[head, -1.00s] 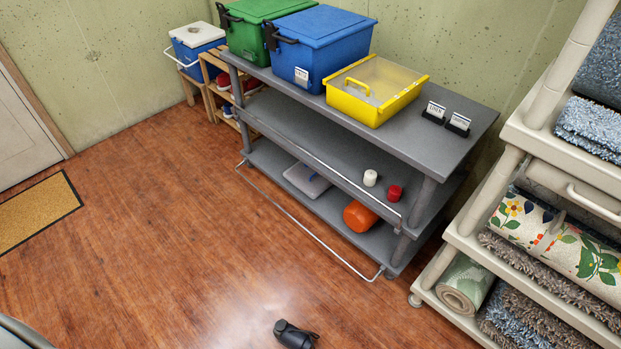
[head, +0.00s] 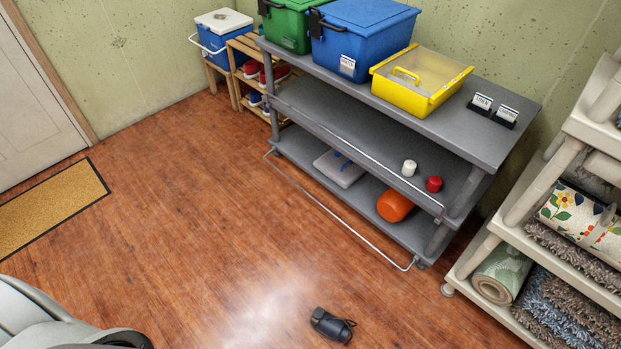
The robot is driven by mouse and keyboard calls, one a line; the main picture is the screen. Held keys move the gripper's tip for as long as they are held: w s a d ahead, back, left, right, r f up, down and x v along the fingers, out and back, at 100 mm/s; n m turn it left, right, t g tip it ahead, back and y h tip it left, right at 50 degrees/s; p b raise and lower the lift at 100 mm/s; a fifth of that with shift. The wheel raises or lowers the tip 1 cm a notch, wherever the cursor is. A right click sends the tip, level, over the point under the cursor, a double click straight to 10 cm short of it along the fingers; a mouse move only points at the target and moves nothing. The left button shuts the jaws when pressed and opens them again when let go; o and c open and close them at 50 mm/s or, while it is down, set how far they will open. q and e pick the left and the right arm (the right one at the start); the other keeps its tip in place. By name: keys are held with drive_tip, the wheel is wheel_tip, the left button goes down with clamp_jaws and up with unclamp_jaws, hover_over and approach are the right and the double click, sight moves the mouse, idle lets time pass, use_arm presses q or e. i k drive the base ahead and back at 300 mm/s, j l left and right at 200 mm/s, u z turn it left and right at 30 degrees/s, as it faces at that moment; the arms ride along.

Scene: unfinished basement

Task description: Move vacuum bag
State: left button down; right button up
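No thing in the head view can be clearly told to be a vacuum bag. A small dark grey and black object (head: 331,325) with a strap-like loop lies on the wooden floor near the bottom. A flat, pale, translucent item (head: 338,168) with a blue detail lies on the grey rack's bottom shelf; whether it is a bag or a box I cannot tell. Neither of my grippers shows. A light grey part of mine with a dark end reaches in at the bottom left.
The grey rack (head: 350,107) carries green (head: 288,25), blue (head: 365,38) and yellow (head: 428,78) bins. An orange container (head: 394,205) sits low. A beige shelf (head: 520,245) with rolled rugs stands right. A doormat (head: 50,207) lies left. The middle floor is clear.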

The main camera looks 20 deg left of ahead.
sight(343, 171)
drive_tip(key=i+j+z, duration=0.25)
drive_tip(key=j, duration=0.85)
drive_tip(key=j+z, duration=0.25)
drive_tip(key=j, duration=0.85)
